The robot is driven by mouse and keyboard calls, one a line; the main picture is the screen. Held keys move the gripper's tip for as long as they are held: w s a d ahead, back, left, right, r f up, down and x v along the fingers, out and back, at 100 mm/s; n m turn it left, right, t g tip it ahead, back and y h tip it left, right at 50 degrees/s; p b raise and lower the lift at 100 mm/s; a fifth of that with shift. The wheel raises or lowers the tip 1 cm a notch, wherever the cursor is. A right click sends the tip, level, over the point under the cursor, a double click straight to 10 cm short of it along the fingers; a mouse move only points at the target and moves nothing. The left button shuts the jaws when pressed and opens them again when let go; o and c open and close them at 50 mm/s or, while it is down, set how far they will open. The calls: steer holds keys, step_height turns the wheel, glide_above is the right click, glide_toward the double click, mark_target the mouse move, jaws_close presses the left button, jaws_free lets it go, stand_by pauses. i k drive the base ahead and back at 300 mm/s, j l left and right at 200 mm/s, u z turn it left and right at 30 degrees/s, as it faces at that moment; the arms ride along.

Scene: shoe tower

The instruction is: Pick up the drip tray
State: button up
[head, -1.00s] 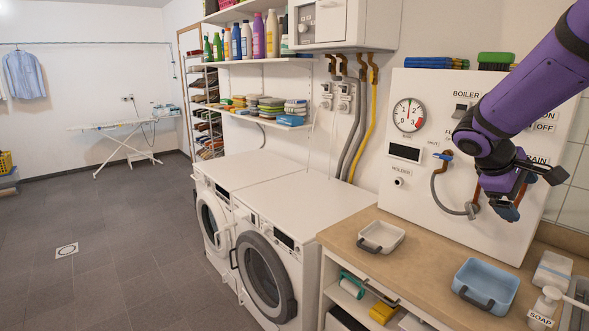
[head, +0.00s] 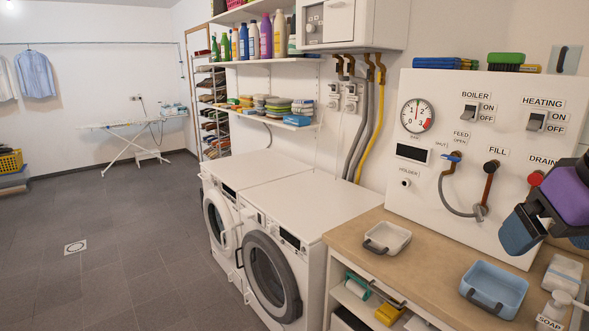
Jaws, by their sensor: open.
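Two shallow trays with dark handles rest on the wooden counter. One is a small off-white tray (head: 387,238) near the counter's left end. The other is a larger light blue tray (head: 493,288) nearer the front right. No label shows which is the drip tray. Both look empty. My gripper (head: 549,238) is at the right edge in the head view, above and behind the blue tray, in front of the boiler panel. It is open and holds nothing visible. Part of it is cut off by the frame edge.
The white boiler panel (head: 465,132) with switches, a gauge and a hose stands behind the counter (head: 440,253). A soap dispenser (head: 556,305) and a pale box (head: 562,273) stand right of the blue tray. Washing machines (head: 270,230) stand to the left. Counter space between the trays is clear.

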mark_target(387, 237)
steer(key=i+j, duration=0.85)
steer(key=j, duration=0.25)
steer(key=i+j+z, duration=0.1)
steer(key=i+j, duration=0.35)
steer(key=j, duration=0.1)
